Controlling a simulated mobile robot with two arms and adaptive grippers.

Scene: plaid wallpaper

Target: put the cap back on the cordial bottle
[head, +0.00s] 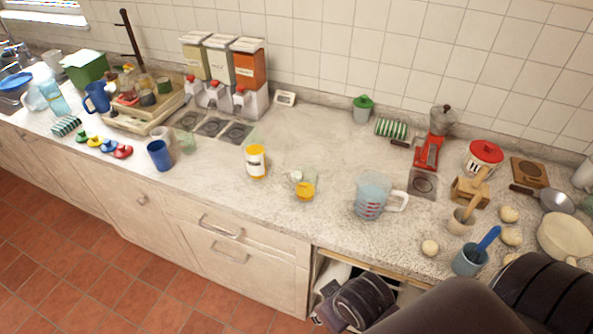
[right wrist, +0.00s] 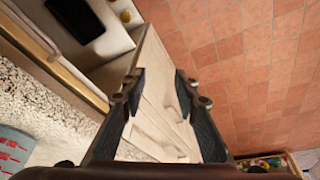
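No bottle is clearly marked as cordial. A light blue, see-through bottle (head: 54,97) stands at the far left of the counter. A white container with yellow bands (head: 255,162) stands upright mid-counter, and a small yellow round piece (head: 304,191) is to its right, beside a small pale item (head: 295,176); I cannot tell whether either is the cap. Several coloured knobbed pieces (head: 108,146) lie at the left front edge. My right gripper (right wrist: 160,86) is open and empty, beyond the counter's front edge. My left gripper is not in view.
A measuring jug (head: 371,196) stands right of centre, with a blue-handled cup (head: 470,260) and several round pale balls further right. Drink dispensers (head: 222,78) stand at the back. The counter's middle is fairly clear. An open compartment (head: 385,276) is below it.

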